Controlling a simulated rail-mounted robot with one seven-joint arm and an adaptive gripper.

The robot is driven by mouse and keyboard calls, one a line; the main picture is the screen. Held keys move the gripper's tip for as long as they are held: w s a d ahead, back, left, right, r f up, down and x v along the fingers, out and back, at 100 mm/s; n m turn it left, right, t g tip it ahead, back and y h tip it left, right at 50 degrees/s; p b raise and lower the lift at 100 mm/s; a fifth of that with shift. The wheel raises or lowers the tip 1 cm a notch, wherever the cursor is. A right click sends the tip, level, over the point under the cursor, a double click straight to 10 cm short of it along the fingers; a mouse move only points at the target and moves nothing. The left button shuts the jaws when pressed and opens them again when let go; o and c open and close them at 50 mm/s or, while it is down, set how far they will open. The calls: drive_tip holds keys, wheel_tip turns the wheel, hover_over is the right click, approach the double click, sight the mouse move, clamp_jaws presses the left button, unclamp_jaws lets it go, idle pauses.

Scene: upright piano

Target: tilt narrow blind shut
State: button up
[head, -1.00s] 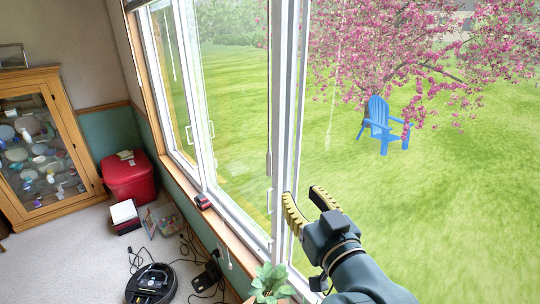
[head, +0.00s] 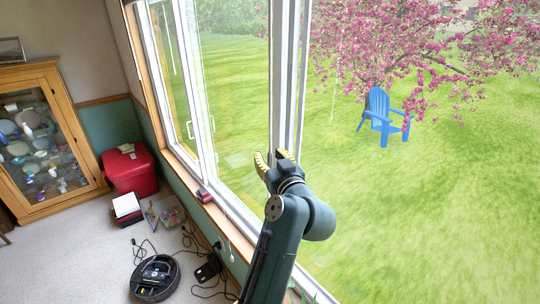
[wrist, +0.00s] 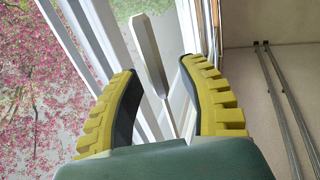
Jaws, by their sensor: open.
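My gripper (head: 272,158) is open at the window, in front of the white upright between two panes (head: 284,80). In the wrist view, its two yellow ribbed fingers (wrist: 160,68) stand apart on either side of a slim pale rod (wrist: 149,55). The rod looks like the blind's tilt wand and runs down between the fingers toward the palm. I cannot tell whether it touches either finger. The blind's slats cannot be made out in either view.
White window frames and a wooden sill (head: 215,212) run beside my arm. A red box (head: 130,170), a glass-fronted cabinet (head: 45,140) and a robot vacuum (head: 155,278) with cables are at left. Two thin metal rods (wrist: 283,90) show at right in the wrist view.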

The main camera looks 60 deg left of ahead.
clamp_jaws()
drive_tip(key=shift+f+m+t+p, duration=0.1)
drive_tip(key=shift+m+t+p, duration=0.3)
drive_tip(key=shift+t, duration=0.3)
drive_tip(key=shift+m+t+h, duration=0.3)
drive_tip(key=shift+m+t, duration=0.1)
drive_tip(key=shift+t, duration=0.2)
unclamp_jaws()
